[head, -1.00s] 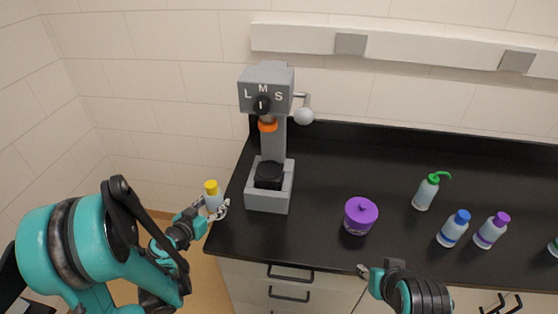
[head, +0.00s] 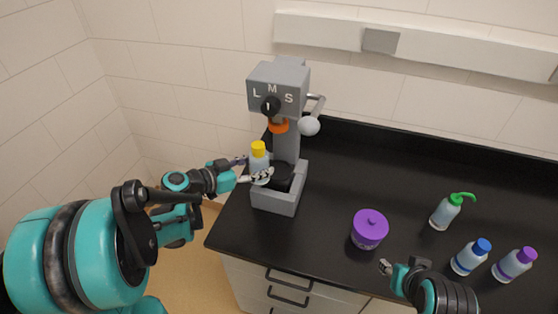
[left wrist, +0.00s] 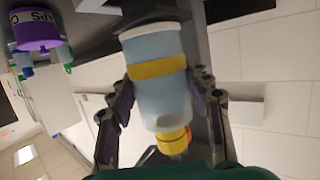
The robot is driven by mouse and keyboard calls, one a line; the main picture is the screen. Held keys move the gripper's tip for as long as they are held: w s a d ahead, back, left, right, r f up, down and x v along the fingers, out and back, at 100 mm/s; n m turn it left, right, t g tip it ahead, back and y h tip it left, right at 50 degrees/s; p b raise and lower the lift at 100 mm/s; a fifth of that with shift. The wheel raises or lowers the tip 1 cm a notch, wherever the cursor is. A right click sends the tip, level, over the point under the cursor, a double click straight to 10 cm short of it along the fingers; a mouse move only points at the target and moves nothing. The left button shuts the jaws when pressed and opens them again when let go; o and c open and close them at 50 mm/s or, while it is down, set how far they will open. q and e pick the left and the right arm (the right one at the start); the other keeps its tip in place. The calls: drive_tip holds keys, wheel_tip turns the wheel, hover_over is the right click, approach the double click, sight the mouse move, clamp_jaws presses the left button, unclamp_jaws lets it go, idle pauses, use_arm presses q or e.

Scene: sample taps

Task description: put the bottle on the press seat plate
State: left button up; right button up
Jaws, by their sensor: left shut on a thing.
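The bottle (head: 259,161) has a yellow cap and a pale body. It also shows in the left wrist view (left wrist: 160,95), with a yellow band, between the two fingers. My left gripper (head: 256,173) is shut on it and holds it at the left front side of the press (head: 279,89). The black seat plate (head: 283,178) lies in the grey press base (head: 275,200) and is partly hidden by the gripper. I cannot tell whether the bottle touches the base. My right gripper (head: 386,268) is near the counter's front edge, with no object seen in it.
A purple lidded jar (head: 369,230) stands right of the press. A green-topped wash bottle (head: 446,211), a blue-capped bottle (head: 470,257) and a purple-capped bottle (head: 513,265) stand farther right. The press lever (head: 309,125) sticks out to the right. The black counter (head: 355,170) behind the jar is clear.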

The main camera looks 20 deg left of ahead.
use_arm(q)
drive_tip(key=w+d, duration=0.2)
drive_tip(key=w, duration=0.1)
drive_tip(key=shift+w+d, duration=0.15)
drive_tip(key=x, duration=0.2)
drive_tip(key=b+x, duration=0.1)
drive_tip(key=shift+w+d+r, duration=0.25)
drive_tip(key=shift+w+d, duration=0.1)
drive_tip(key=shift+a+f+b, duration=0.1)
drive_tip(key=shift+f+b, duration=0.25)
drive_tip(key=shift+f, duration=0.25)
drive_tip(key=shift+s, duration=0.15)
drive_tip(key=o, duration=1.5)
drive_tip(key=shift+r, duration=0.1)
